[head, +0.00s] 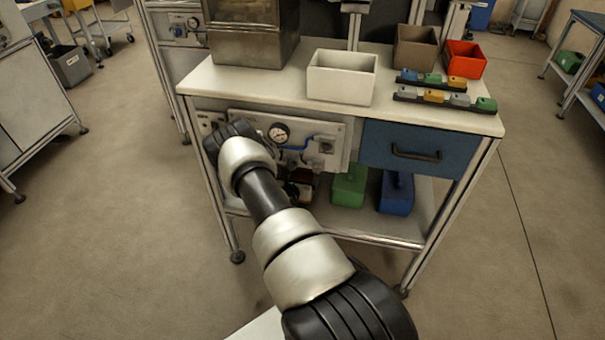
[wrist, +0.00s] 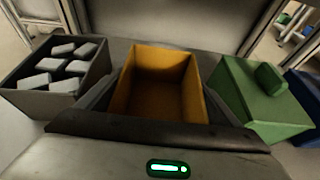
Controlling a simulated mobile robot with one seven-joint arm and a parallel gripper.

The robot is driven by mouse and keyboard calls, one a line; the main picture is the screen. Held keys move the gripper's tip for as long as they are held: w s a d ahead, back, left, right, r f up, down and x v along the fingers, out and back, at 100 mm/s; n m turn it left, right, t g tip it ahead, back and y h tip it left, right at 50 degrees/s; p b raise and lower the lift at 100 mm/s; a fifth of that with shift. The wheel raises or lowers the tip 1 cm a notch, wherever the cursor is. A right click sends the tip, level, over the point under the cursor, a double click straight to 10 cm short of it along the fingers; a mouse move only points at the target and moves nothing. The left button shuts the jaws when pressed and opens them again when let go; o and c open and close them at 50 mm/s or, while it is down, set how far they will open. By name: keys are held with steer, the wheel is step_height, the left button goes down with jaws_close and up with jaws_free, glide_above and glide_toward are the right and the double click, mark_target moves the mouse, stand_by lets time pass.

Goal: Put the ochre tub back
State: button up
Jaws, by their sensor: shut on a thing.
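The ochre tub (wrist: 158,95) is open-topped and looks empty. It stands upright in the middle of the wrist view, between a grey bin and a green box. My gripper (wrist: 160,108) is shut on it, with dark fingers along its left and right sides. I cannot tell whether the tub's base touches the lower shelf, as its underside is hidden. In the head view my arm reaches down to the workbench's lower level, and the tub and my fingers are hidden there.
The grey bin (wrist: 62,98) holds several pale blocks. The green box (wrist: 255,105) stands close on the right, with a blue box (wrist: 305,92) beyond. Above are the bench top (head: 270,90), a blue drawer (head: 408,150) and a gauge panel (head: 315,150). A bench post stands behind.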

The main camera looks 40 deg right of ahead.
mark_target(303, 180)
steer(key=w+d, duration=0.1)
steer(key=w+d+b, duration=0.1)
steer(key=d, duration=0.1)
steer(key=shift+w+d+f, duration=0.1)
steer(key=shift+w+d, duration=0.05)
steer(key=shift+w, duration=0.15)
steer(key=shift+f+b, duration=0.4)
steer(key=shift+f, duration=0.15)
steer(key=shift+s+f, duration=0.1)
steer(key=shift+f, duration=0.05)
steer(key=o, duration=1.2)
